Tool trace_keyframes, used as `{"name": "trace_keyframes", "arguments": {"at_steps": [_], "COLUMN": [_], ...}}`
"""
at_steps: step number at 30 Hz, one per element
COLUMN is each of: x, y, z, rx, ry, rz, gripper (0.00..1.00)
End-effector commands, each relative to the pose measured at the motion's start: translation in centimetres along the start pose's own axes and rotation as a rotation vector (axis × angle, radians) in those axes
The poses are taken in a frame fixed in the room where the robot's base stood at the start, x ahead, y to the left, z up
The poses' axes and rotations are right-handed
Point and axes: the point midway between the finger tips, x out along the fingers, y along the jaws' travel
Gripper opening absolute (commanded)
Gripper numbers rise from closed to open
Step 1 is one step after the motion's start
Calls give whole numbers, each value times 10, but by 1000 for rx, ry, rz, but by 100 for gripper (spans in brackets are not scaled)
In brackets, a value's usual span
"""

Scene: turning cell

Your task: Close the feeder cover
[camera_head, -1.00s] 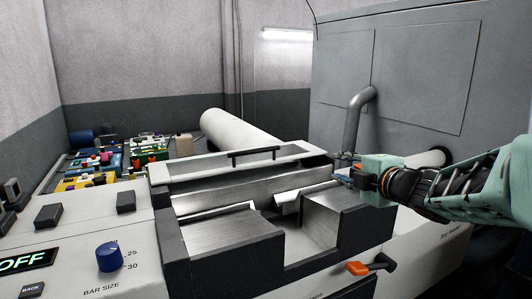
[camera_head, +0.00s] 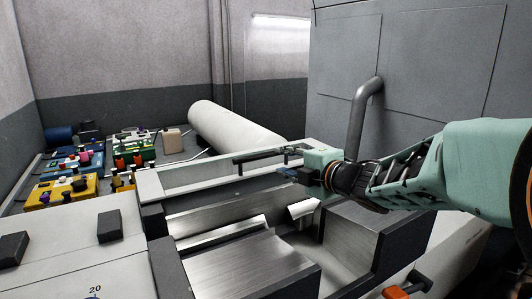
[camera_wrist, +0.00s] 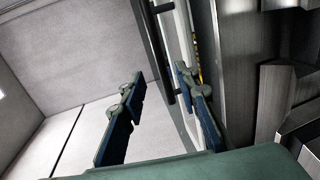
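The feeder cover (camera_head: 206,176) is a long pale panel with a black bar handle (camera_head: 262,156). It is raised along the back of the feeder (camera_head: 370,232), and the metal interior lies exposed in front of it. My gripper (camera_head: 287,171) is beside the right part of the handle in the head view. In the wrist view, the two blue fingers of my gripper (camera_wrist: 160,80) are spread apart with nothing held. The handle (camera_wrist: 161,50) shows there between the finger lines, nearer the right finger. Whether a finger touches it is unclear.
A control panel (camera_head: 60,245) with black buttons is at the lower left. Several small coloured devices (camera_head: 65,190) stand on a bench behind it. A large white cylinder (camera_head: 235,130) lies behind the cover. A grey cabinet with a pipe (camera_head: 360,120) stands at the back right.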

Motion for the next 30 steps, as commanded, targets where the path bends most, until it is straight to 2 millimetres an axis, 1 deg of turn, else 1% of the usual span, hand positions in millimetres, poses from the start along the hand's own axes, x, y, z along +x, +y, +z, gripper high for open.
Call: {"name": "trace_keyframes", "arguments": {"at_steps": [5, 8, 15, 21, 25, 30], "x": [9, 22, 63, 91, 102, 108], "y": [0, -1, 0, 0, 0, 0], "z": [0, 0, -1, -1, 0, 0], "rx": [0, 3, 3, 1, 1, 1], "ry": [1, 2, 3, 2, 0, 1], "rz": [0, 0, 1, 0, 0, 0], "gripper": [29, 29, 29, 29, 29, 29]}}
